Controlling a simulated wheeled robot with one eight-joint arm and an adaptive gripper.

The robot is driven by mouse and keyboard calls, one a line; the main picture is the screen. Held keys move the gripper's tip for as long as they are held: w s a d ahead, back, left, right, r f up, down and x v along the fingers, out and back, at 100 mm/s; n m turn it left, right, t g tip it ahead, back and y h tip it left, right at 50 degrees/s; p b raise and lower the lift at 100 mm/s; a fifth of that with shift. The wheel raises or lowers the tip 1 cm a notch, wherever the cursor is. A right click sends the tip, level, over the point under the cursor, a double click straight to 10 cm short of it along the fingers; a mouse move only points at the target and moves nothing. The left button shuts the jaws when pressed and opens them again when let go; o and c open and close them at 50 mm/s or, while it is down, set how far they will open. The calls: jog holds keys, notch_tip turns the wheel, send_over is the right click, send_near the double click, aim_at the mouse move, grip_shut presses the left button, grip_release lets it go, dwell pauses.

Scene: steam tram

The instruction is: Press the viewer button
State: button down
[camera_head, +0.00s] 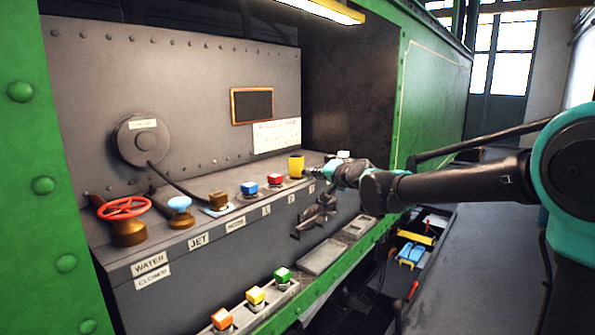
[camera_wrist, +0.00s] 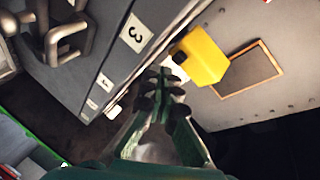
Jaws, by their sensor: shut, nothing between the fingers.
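No button in view is readably labelled as the viewer button, so I cannot tell which one it is. A blue button (camera_head: 249,188), a red button (camera_head: 275,180) and a yellow button (camera_head: 296,164) stand in a row on the grey console ledge. The yellow one also shows in the wrist view (camera_wrist: 203,57), near a label "3" (camera_wrist: 135,33). My gripper (camera_head: 310,173) is shut and empty, just right of the yellow button. In the wrist view its fingertips (camera_wrist: 165,76) are close beside the yellow button; whether they touch it is unclear.
A dark framed panel (camera_head: 252,105) and a white sheet (camera_head: 277,135) are on the back wall. A red valve wheel (camera_head: 124,208) and a blue knob (camera_head: 179,204) stand at left. Orange, yellow and green cubes (camera_head: 282,275) sit on a lower ledge. Dark handles (camera_head: 314,215) protrude from the console front.

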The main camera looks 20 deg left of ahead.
jog(key=shift+a, duration=0.4)
jog(key=shift+a, duration=0.45)
dwell(0.6)
jog(key=shift+d, duration=0.9)
jog(key=shift+d, duration=0.1)
jog(key=shift+d, duration=2.9)
